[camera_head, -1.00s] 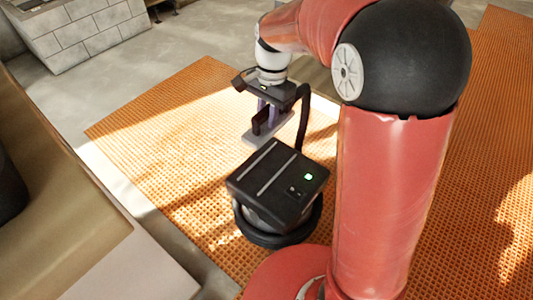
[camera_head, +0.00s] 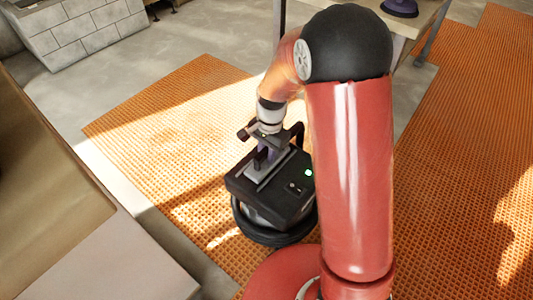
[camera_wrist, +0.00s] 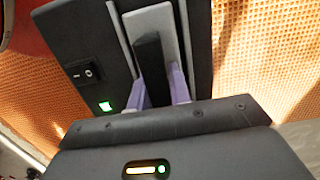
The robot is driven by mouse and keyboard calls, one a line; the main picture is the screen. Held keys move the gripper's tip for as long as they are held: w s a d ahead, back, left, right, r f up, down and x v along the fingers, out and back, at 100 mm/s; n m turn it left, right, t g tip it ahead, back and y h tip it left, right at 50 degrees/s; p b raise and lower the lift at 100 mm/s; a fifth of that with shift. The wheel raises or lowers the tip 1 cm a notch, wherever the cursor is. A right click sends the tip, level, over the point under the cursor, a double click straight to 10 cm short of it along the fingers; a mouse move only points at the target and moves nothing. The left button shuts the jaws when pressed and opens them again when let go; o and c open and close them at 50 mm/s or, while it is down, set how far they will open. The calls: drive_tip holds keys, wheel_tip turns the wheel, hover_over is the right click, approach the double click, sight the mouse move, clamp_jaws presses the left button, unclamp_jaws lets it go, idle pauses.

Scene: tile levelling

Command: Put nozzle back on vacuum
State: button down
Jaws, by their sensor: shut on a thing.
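The vacuum (camera_head: 289,199) is a black box on a round dark base, with a green light, a switch and pale rails on its lid. The nozzle (camera_wrist: 160,18) is a flat light-grey piece with a black upright grip. My gripper (camera_wrist: 158,84) has its purple fingers shut on the black grip. In the head view my gripper (camera_head: 263,157) is over the far left part of the lid, pointing down. The nozzle lies along the lid, beside the rail in the wrist view. I cannot tell whether it touches the lid. A black hose runs beside my wrist.
The vacuum stands on an orange grid mat (camera_head: 140,135), with free room to its left and behind it. A brown and pale bench (camera_head: 60,190) is at left. A table (camera_head: 412,38) with a purple-black thing on it is at the back.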

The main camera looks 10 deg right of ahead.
drive_tip(key=shift+f, duration=0.2)
drive_tip(key=c, duration=1.3)
unclamp_jaws()
drive_tip(key=shift+r, duration=0.1)
drive_tip(key=r, duration=0.4)
drive_tip(key=r+p, duration=0.1)
drive_tip(key=r, duration=0.3)
drive_tip(key=w+d+r, duration=0.1)
drive_tip(key=r, duration=0.3)
drive_tip(key=shift+r, duration=0.1)
drive_tip(key=shift+s+d+r+n+t+h, duration=0.15)
drive_tip(key=shift+s+d+r+n+t, duration=1.3)
drive_tip(key=shift+s, duration=2.1)
drive_tip(key=shift+s+d+r+n+t+h, duration=0.2)
drive_tip(key=shift+s+d+r+n+t, duration=0.95)
drive_tip(key=shift+s+r, duration=1.9)
drive_tip(key=shift+s+d+r+n+t+h, duration=0.15)
drive_tip(key=shift+s+d+r+n+t, duration=1.05)
drive_tip(key=shift+s, duration=2.9)
